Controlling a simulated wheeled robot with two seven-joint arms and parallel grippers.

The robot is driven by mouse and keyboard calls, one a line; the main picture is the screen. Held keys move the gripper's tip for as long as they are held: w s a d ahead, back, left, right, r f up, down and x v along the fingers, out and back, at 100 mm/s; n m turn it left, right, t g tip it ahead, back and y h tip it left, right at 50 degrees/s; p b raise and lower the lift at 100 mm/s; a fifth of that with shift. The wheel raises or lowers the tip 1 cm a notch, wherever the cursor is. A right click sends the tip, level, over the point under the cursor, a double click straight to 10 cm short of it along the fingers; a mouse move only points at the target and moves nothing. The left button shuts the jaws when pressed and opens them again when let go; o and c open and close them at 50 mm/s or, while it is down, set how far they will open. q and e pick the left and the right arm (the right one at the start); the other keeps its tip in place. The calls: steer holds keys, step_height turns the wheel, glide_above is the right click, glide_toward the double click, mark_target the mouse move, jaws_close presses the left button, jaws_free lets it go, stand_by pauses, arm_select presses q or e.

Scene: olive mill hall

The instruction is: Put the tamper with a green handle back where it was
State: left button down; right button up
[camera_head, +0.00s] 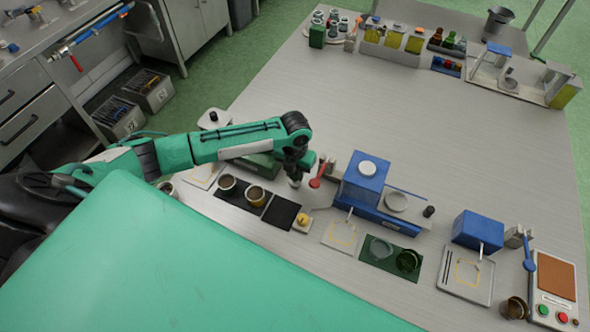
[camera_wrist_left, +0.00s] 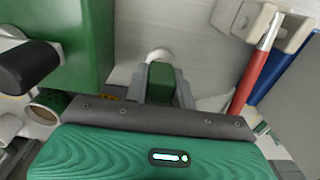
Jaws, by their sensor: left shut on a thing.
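My left gripper (camera_head: 294,168) hangs over the near part of the bench, left of a red lever (camera_head: 318,175). In the left wrist view the tamper's green handle (camera_wrist_left: 161,80) sits between the grey fingers of the left gripper (camera_wrist_left: 160,78), which are shut on it. A pale round end (camera_wrist_left: 159,55) shows just beyond the handle. In the head view a pale tip (camera_head: 295,183) shows below the gripper, while the handle is mostly hidden there. I cannot tell whether the tamper touches the bench. My right gripper is not in view.
A blue machine (camera_head: 363,180) stands to the right. A green box (camera_wrist_left: 60,45) is close on the left. The bench's middle is clear.

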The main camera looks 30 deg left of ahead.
arm_select(q)
steer(key=shift+f, duration=0.15)
steer(key=c, duration=1.2)
jaws_free()
steer(key=shift+o, duration=0.2)
step_height(320, 180, up, 12)
steer(key=b, duration=0.2)
steer(key=shift+r, duration=0.25)
